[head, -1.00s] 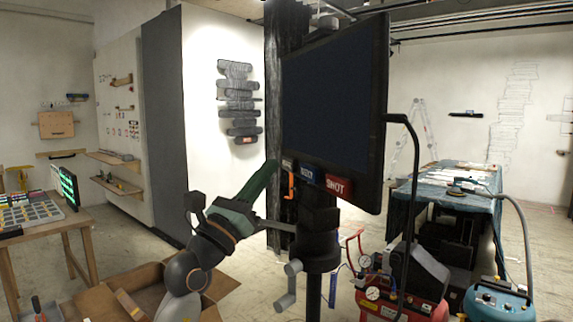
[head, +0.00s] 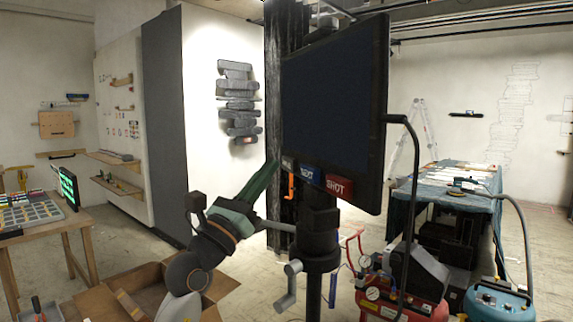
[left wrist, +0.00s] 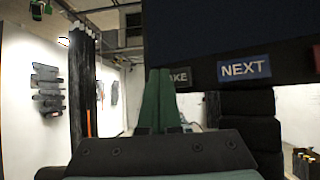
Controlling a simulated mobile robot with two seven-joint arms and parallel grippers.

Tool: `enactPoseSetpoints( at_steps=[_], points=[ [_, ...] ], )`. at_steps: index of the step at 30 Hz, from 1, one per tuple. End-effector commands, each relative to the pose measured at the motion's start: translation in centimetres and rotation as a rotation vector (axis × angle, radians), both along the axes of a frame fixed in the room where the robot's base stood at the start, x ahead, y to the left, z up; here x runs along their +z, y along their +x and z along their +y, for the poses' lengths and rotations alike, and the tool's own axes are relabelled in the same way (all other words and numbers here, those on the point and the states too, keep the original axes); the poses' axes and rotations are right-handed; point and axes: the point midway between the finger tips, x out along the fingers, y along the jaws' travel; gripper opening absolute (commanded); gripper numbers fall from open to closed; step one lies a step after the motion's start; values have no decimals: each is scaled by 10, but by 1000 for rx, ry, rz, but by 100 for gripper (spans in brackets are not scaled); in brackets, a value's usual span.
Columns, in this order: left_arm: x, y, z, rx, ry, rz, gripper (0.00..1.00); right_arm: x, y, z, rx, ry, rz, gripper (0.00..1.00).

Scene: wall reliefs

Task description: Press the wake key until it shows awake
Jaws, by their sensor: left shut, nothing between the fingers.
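The wake key (head: 288,163) is a small dark key at the left end of the key row under a large screen (head: 335,95). The screen is dark and shows no awake sign. In the left wrist view the key (left wrist: 181,77) reads "AKE"; its first letter is hidden behind my fingers. My left gripper (head: 274,165) has green fingers, shut and empty, pointing up at the key's left side. In the left wrist view its fingertips (left wrist: 158,73) overlap the key's left edge. I cannot tell whether they touch it. My right gripper is not in view.
A blue NEXT key (head: 311,178) and a red SHOT key (head: 339,187) sit right of the wake key. An orange handle (head: 291,187) hangs below. A cardboard box (head: 130,300) is at lower left, a red compressor (head: 395,300) at lower right.

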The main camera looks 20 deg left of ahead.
Motion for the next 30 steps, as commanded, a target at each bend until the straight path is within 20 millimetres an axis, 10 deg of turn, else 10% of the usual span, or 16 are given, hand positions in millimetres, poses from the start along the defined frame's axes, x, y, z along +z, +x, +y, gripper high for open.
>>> enactPoseSetpoints(
  at_steps=[30],
  points=[
    [0, 9, -9, -1, -2, 0, 0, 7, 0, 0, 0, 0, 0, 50]
  ],
)
